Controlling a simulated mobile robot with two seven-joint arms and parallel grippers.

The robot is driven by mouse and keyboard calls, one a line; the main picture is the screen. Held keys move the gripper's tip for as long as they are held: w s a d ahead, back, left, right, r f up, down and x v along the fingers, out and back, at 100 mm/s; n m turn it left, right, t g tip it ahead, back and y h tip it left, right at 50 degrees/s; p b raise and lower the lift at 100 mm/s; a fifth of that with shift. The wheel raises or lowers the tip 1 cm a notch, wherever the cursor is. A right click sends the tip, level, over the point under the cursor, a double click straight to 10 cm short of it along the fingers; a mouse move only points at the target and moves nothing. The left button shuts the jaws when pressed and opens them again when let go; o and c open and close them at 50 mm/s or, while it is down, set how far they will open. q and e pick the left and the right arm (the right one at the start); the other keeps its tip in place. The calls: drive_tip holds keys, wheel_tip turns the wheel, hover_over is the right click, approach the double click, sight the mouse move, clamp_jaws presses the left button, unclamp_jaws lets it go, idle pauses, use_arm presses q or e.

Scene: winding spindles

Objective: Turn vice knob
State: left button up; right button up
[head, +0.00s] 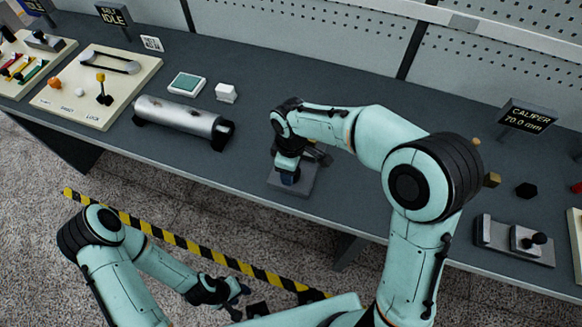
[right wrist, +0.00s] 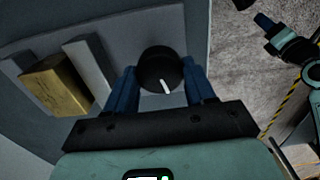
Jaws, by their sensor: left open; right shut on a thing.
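The vice (head: 302,186) is a grey block on the bench, mostly hidden in the head view by my right arm. In the right wrist view, its black round knob (right wrist: 160,68) has a white mark pointing down and slightly right. My right gripper (right wrist: 160,82) has its blue fingers on either side of the knob and is shut on it; it also shows over the vice in the head view (head: 290,176). A brass block (right wrist: 57,84) sits beside a grey jaw (right wrist: 88,66) of the vice. My left gripper (head: 238,292) is open and empty, low in front of the bench.
A metal cylinder (head: 178,117), a teal-topped box (head: 187,83) and a white block (head: 226,93) stand left of the vice. A lever panel (head: 125,88) is farther left. A caliper display (head: 528,118) and a slide fixture (head: 500,238) are at the right.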

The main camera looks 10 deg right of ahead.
drive_tip(key=m, duration=0.4)
drive_tip(key=shift+m, duration=0.4)
drive_tip(key=m, duration=0.3)
drive_tip(key=shift+m+b, duration=0.3)
drive_tip(key=shift+b, duration=0.05)
drive_tip(key=m, duration=0.3)
drive_tip(key=shift+m, duration=0.3)
drive_tip(key=m, duration=0.3)
drive_tip(key=shift+m, duration=0.3)
drive_tip(key=m, duration=0.3)
drive_tip(key=shift+w+m+b, duration=0.1)
drive_tip(key=shift+m+b, duration=0.25)
drive_tip(key=shift+m, duration=0.05)
drive_tip(key=m, duration=0.3)
drive_tip(key=shift+r+m, duration=0.1)
drive_tip(key=shift+m, duration=0.2)
use_arm(q)
drive_tip(key=shift+s+f, duration=0.6)
drive_tip(key=shift+f, duration=0.3)
use_arm(e)
drive_tip(key=m, duration=0.6)
drive_tip(key=shift+m, duration=0.4)
